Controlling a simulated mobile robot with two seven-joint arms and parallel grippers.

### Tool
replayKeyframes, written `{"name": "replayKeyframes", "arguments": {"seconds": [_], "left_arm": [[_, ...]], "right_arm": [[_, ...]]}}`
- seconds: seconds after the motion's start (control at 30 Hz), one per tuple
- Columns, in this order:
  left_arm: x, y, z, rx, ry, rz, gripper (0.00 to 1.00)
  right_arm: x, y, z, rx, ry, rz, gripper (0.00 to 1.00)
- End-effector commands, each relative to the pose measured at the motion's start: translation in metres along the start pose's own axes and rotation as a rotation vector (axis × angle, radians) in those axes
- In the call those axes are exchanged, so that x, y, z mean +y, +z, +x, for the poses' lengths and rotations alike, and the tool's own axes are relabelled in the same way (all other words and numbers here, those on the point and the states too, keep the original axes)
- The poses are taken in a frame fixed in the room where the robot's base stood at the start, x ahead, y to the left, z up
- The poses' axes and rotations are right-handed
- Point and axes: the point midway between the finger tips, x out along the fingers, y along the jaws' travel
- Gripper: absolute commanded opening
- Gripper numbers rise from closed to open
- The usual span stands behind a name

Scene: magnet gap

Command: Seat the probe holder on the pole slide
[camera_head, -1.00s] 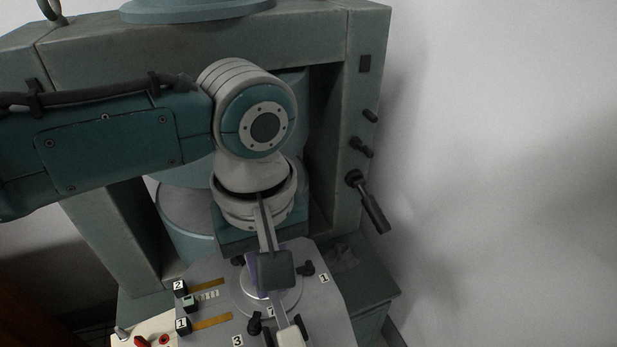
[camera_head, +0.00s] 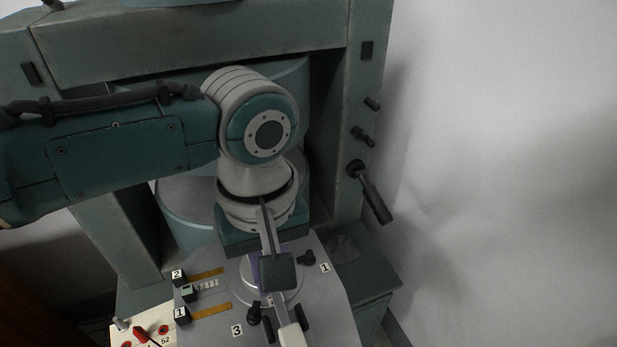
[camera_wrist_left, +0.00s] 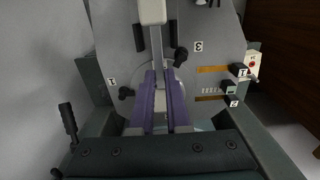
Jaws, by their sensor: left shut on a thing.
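My left gripper (camera_wrist_left: 162,102) has purple fingers and is shut on a pale grey bar, which I take for the probe holder (camera_wrist_left: 158,46). The bar runs from the fingers to a white end block (camera_head: 291,337), low in the head view. The gripper is over a round pale disc (camera_head: 293,291) on the grey plate. Two dark pads flank the bar near its white end. I cannot tell which part is the pole slide, nor whether the holder touches anything below. A dark square block on my wrist hides the grip in the head view. My right gripper is not in view.
The grey plate (camera_head: 330,305) carries dark knobs (camera_head: 307,258), two brass-coloured strips (camera_head: 211,311) and number labels. A white panel (camera_head: 140,331) with red controls is at lower left. A large green frame (camera_head: 364,100) with a lever stands around the arm.

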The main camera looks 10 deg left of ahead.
Motion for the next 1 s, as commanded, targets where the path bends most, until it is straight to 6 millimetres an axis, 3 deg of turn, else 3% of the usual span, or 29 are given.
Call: {"name": "replayKeyframes", "arguments": {"seconds": [0.4,0.43,0.7,1.0], "left_arm": [[0.0003,-0.0002,0.0030,0.001,0.001,-0.001,0.00],[0.0003,-0.0003,0.0029,0.001,0.001,-0.001,0.18],[0.0002,-0.0001,0.0029,0.000,0.001,0.000,0.48],[0.0000,0.0000,0.0002,0.000,0.000,0.000,0.49]], "right_arm": [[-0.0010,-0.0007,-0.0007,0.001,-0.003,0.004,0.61],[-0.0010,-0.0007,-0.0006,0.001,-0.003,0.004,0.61],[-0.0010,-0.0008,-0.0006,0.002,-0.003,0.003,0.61],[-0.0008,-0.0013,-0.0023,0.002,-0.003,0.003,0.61]]}}
